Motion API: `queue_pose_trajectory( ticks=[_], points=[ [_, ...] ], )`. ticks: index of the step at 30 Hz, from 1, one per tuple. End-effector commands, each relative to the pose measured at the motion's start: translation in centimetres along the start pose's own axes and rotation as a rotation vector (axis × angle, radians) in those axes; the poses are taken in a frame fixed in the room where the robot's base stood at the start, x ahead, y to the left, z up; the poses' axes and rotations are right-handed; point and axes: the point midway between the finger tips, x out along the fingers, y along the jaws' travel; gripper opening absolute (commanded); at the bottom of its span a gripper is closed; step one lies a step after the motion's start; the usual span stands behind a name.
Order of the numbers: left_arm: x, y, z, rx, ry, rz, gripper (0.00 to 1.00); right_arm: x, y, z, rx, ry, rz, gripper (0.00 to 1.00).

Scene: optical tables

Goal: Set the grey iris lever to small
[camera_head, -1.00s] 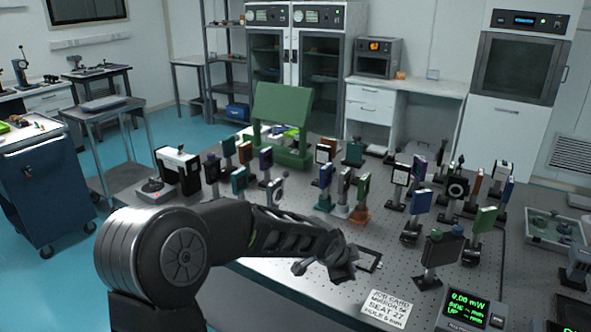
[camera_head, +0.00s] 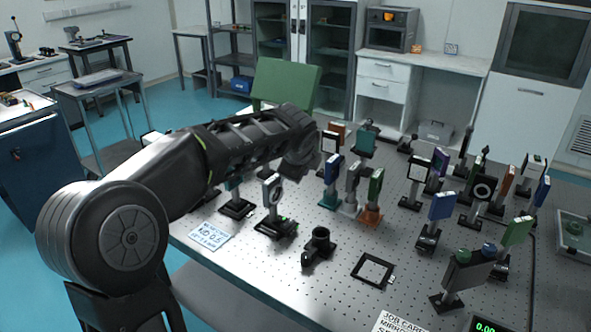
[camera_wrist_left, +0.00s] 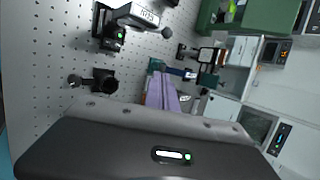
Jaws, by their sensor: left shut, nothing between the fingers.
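A pale grey upright mount with a round opening (camera_head: 271,190) stands on a dark base left of centre on the optical table; it may be the iris, but I cannot make out its lever's setting. A black mount with a round opening (camera_head: 484,188) stands farther right. My left gripper (camera_head: 306,152) is at the end of the raised left arm, above the table behind the pale mount; its fingertips are largely hidden there. In the wrist view its fingers (camera_wrist_left: 163,88) are together and empty, pointing towards several mounts. My right gripper is not in view.
A black post holder (camera_head: 318,246) and a flat black square frame (camera_head: 373,270) lie at the table's front. A label card (camera_head: 208,235) lies at the left. Several filter and mirror mounts crowd the right side. A green panel (camera_head: 286,84) stands behind.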

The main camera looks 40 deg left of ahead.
Motion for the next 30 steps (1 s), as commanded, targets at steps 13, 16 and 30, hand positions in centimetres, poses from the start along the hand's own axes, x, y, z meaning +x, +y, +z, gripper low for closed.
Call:
queue_pose_trajectory(
  ticks=[13,16,30],
  points=[
    [5.4,0.1,0.0,-0.001,-0.001,0.006,0.0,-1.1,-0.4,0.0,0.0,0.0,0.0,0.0],
    [7.5,0.0,0.0,0.0,-0.001,0.004,0.0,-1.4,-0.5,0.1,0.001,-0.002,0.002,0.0],
    [8.6,0.0,3.7,-0.002,0.0,0.0,0.0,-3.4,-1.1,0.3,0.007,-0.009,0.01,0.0]
  ],
)
